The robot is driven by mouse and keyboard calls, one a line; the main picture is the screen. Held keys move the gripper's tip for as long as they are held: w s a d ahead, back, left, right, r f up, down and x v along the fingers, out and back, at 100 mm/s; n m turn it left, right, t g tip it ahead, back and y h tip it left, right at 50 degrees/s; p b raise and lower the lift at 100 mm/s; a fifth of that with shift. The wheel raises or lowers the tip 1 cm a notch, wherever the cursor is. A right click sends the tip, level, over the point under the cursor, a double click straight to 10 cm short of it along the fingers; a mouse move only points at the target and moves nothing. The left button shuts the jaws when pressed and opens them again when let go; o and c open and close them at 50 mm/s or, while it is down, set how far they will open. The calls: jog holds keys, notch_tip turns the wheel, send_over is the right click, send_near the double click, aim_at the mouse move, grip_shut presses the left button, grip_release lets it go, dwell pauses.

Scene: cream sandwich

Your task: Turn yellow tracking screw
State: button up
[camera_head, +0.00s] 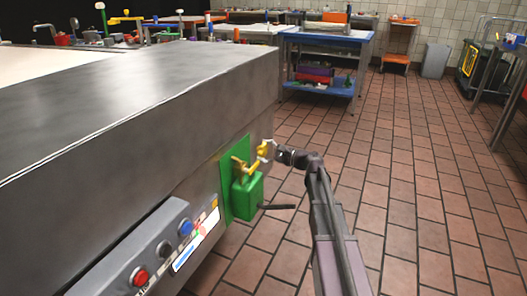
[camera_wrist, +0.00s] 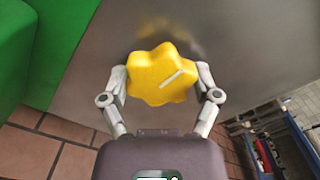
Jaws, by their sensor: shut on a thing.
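The yellow tracking screw (camera_wrist: 162,75) is a star-shaped knob with a short white line on its face, tilted up to the right in the wrist view. My gripper (camera_wrist: 163,85) has one finger on each side of the knob and is shut on it. In the head view, my gripper (camera_head: 268,150) is at the end of the machine, just right of a green plate. The yellow screw parts (camera_head: 262,149) show there too, small and partly hidden by the gripper.
A green box (camera_head: 247,194) with a dark rod sticks out below the screw. A control panel with red and blue buttons (camera_head: 185,226) is on the machine's side. A blue-topped cart (camera_head: 326,36) stands behind. The tiled floor (camera_head: 410,190) at right is clear.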

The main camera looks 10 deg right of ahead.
jog(key=shift+w, duration=0.1)
dwell(0.3)
jog(key=o, duration=1)
jog(key=shift+c, duration=0.2)
jog(key=shift+d, duration=0.1)
jog(key=v, duration=1.1)
jog(key=shift+s+d, duration=0.25)
jog(key=shift+s, duration=0.1)
